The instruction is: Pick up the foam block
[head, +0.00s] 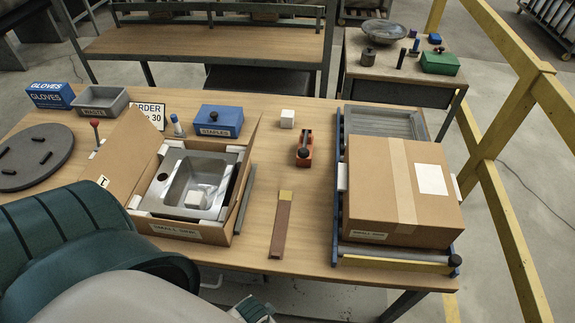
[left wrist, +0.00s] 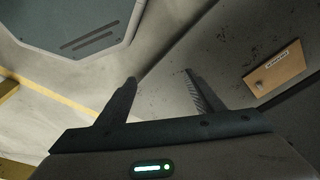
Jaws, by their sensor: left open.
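A pale, block-like piece (head: 198,196) sits in the steel sink basin (head: 172,188), inside an open cardboard box (head: 127,150) at the left of the table. A small white cube (head: 287,118) stands on the bare table behind the box, to its right. I cannot tell for sure which of the two is the foam block. My left gripper (left wrist: 160,82) is open and empty in the left wrist view, with grey floor behind its fingers and neither block in sight. In the head view my left arm covers the lower left. My right gripper is not in view.
A closed carton (head: 403,190) lies on a roller rack at the right. A red tool (head: 304,150), a brown strip (head: 282,225) and a blue staples bin (head: 219,120) are on the table. A dark turntable (head: 36,155) is far left. The table's middle has free room.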

